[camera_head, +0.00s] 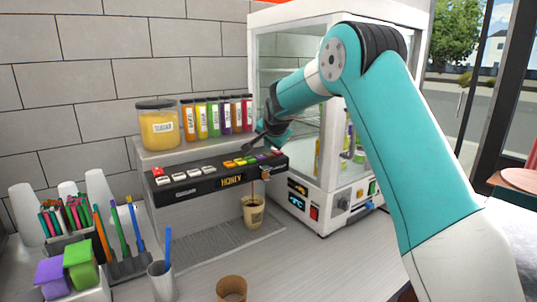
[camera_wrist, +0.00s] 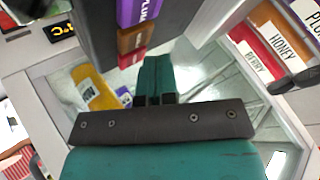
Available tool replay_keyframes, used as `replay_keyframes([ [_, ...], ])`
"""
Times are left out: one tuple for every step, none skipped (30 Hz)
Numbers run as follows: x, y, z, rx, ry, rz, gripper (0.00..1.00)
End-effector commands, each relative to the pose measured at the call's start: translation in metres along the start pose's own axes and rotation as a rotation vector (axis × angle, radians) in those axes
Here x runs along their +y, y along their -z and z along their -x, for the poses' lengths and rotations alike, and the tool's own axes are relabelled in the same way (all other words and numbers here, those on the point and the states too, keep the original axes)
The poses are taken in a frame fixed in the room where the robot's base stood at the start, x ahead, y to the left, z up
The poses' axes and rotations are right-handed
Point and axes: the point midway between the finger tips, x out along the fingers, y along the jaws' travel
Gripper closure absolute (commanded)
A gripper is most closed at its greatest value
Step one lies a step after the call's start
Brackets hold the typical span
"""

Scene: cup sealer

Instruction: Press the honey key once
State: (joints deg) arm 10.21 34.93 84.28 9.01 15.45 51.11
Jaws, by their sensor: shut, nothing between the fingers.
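The dispenser's key panel (camera_head: 215,172) shows a lit HONEY display (camera_head: 231,180) on its front. In the wrist view, the brown key (camera_wrist: 137,38), which sits where honey falls in the jar order, lies between the purple PLUM key (camera_wrist: 140,10) and the red key (camera_wrist: 131,58). My gripper (camera_wrist: 156,60) is shut and empty, its fingertips close beside the red key's end of the panel. In the head view my gripper (camera_head: 248,147) is above the coloured keys at the right end; I cannot tell contact. A cup (camera_head: 253,211) stands below, with a thin brown stream above it.
Flavour jars (camera_head: 216,117) and a sugar jar (camera_head: 158,127) stand on the shelf behind the panel. A glass-sided machine (camera_head: 318,190) is close on the right. Pens, cups and boxes (camera_head: 66,270) fill the left. The front counter has a brown cup (camera_head: 231,289).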

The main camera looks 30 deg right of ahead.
Motion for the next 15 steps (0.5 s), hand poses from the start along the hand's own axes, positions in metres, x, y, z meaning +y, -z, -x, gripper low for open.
replay_keyframes([
  [0.0, 0.0, 0.0, 0.0, 0.0, 0.0, 1.0],
  [0.0, 0.0, 0.0, 0.0, 0.0, 0.0, 1.0],
  [0.0, 0.0, 0.0, 0.0, 0.0, 0.0, 1.0],
  [-0.001, 0.001, 0.001, 0.0, 0.0, 0.0, 1.0],
  [-0.001, 0.001, 0.001, 0.001, 0.001, 0.0, 1.0],
  [-0.002, 0.002, 0.003, 0.001, 0.001, 0.0, 1.0],
  [-0.003, 0.003, 0.004, 0.001, 0.001, 0.0, 1.0],
  [-0.004, 0.004, 0.006, 0.001, 0.001, 0.0, 1.0],
  [-0.006, 0.006, 0.008, 0.001, 0.001, 0.0, 1.0],
  [-0.008, 0.008, 0.01, 0.001, 0.002, 0.0, 1.0],
  [-0.009, 0.009, 0.013, 0.001, 0.001, 0.0, 1.0],
  [-0.012, 0.011, 0.015, 0.001, 0.001, 0.0, 1.0],
  [-0.013, 0.013, 0.018, 0.001, 0.001, 0.0, 1.0],
  [-0.015, 0.015, 0.02, 0.001, 0.001, 0.0, 1.0],
  [-0.017, 0.017, 0.023, 0.001, 0.001, 0.0, 1.0],
])
